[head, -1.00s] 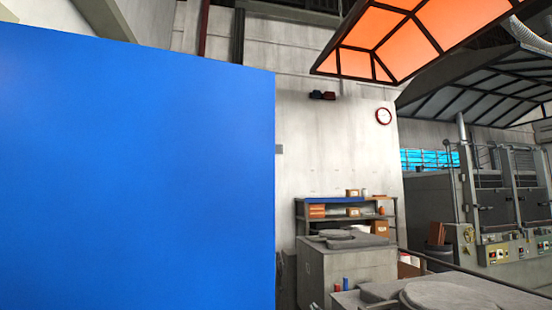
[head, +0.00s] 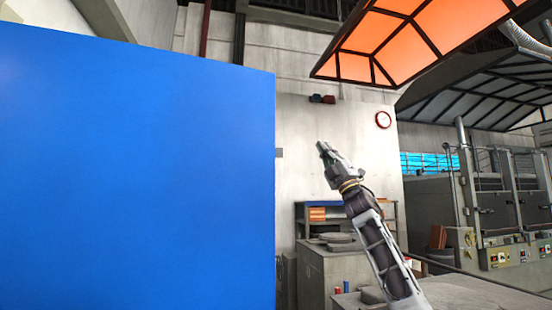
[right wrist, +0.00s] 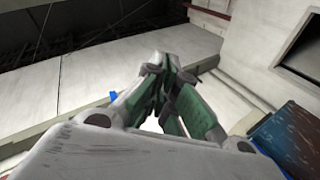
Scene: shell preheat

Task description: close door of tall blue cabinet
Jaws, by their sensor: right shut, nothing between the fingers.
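A large flat blue surface (head: 135,175), part of the tall blue cabinet, fills the left half of the head view. Its straight right edge is upright; whether this is the door or a side wall I cannot tell, and no handle shows. My right gripper (head: 323,149) is raised to the right of that edge, apart from it in the picture, with its fingers pointing up and left. It is shut and empty. Its fingers also show close up in the right wrist view (right wrist: 170,75). My left gripper is not in view.
A grey workbench block (head: 345,270) and a shelf with boxes (head: 317,213) stand behind my right arm. Grey machines (head: 500,215) stand at the right. An orange-panelled hood (head: 420,40) hangs overhead.

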